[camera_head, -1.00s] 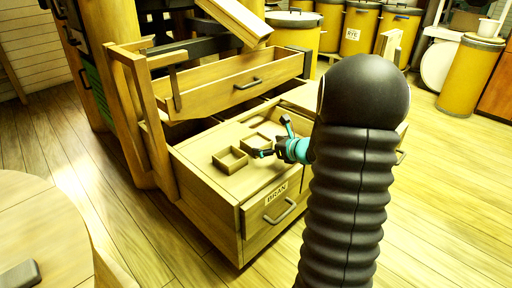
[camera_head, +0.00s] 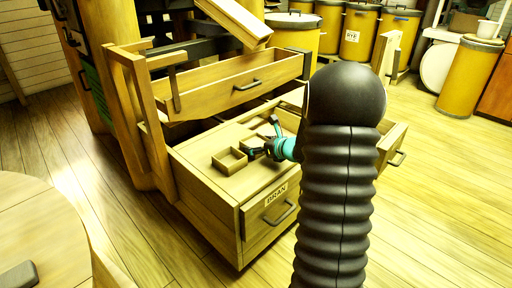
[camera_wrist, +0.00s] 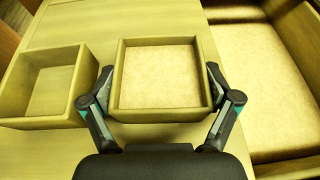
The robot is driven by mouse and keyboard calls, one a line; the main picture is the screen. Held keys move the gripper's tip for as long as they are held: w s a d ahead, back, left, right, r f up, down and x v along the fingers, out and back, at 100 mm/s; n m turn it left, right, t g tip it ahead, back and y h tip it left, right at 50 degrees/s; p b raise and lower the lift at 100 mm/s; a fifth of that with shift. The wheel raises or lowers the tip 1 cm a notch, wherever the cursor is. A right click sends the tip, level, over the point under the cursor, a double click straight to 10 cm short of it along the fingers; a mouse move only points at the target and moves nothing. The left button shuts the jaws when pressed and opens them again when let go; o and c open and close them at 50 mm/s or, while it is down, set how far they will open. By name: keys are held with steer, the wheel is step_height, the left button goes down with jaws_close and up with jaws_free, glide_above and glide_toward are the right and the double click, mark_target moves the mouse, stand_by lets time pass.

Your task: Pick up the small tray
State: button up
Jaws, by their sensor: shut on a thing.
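The small tray (camera_wrist: 161,76) is a square, shallow wooden box with a pale, speckled inside. In the wrist view it sits between the two fingers of my gripper (camera_wrist: 163,98), one at its left wall and one at its right wall. My gripper is shut on it. In the head view my gripper (camera_head: 266,142) is low over the wooden top of the cabinet marked BRAN, and its fingers and arm partly hide the tray there. I cannot tell whether the tray touches the surface.
A similar wooden box (camera_wrist: 43,88) stands close left of the tray; the head view shows it too (camera_head: 230,161). A wide wooden bin with a pale, speckled floor (camera_wrist: 267,82) lies to the right. An open drawer (camera_head: 243,91) overhangs behind. Yellow barrels (camera_head: 361,30) stand at the back.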

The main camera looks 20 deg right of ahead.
steer(key=shift+r, duration=0.15)
steer(key=shift+r, duration=0.65)
steer(key=r, duration=0.1)
steer(key=d+r+p, duration=0.1)
steer(key=r, duration=0.1)
steer(key=shift+w+d+r, duration=0.1)
steer(key=shift+w+r, duration=0.1)
steer(key=shift+r, duration=0.1)
steer(key=w+d+r+p, duration=0.3)
steer(key=d+r, duration=0.3)
steer(key=d, duration=0.4)
steer(key=shift+w, duration=0.15)
steer(key=shift+f, duration=0.1)
